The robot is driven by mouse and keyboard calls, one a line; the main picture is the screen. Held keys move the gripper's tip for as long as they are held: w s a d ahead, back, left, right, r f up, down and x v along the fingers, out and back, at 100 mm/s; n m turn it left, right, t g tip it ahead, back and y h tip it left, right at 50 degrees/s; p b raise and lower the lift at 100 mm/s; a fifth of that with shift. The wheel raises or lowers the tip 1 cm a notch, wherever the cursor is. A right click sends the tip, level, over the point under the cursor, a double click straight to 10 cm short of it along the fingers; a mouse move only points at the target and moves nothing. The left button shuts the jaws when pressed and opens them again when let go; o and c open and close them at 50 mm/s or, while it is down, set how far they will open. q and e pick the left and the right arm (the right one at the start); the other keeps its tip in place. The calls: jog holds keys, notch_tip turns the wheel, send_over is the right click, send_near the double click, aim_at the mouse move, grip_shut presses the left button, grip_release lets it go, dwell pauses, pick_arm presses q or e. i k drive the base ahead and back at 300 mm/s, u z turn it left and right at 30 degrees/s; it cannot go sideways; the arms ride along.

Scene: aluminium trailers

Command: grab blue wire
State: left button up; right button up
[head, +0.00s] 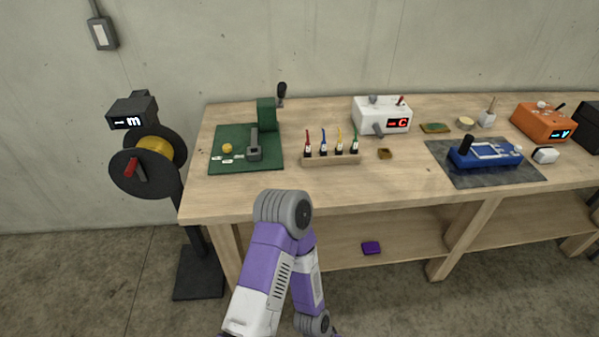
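The blue wire (323,140) stands upright in a small wooden rack (331,160) on the workbench. It is second from the left in the row, between a red wire (308,142) and a yellow wire (339,140). A green wire (355,141) stands at the right end. Each has a dark lower part with a pale label. A purple and white arm of mine rises from the bottom centre, with its grey joint in front of the bench edge. No gripper shows in the head view, and nothing is seen touching the wires.
The wooden workbench (350,205) has a green mat (222,161) with a press (266,115) left of the rack. A white device (390,125) stands behind right, a blue device (484,155) on a dark mat farther right. A reel stand (147,165) is left. Bare wood lies before the rack.

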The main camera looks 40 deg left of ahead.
aim_at(323, 151)
jog(key=k, duration=0.15)
jog(key=u, duration=1.2)
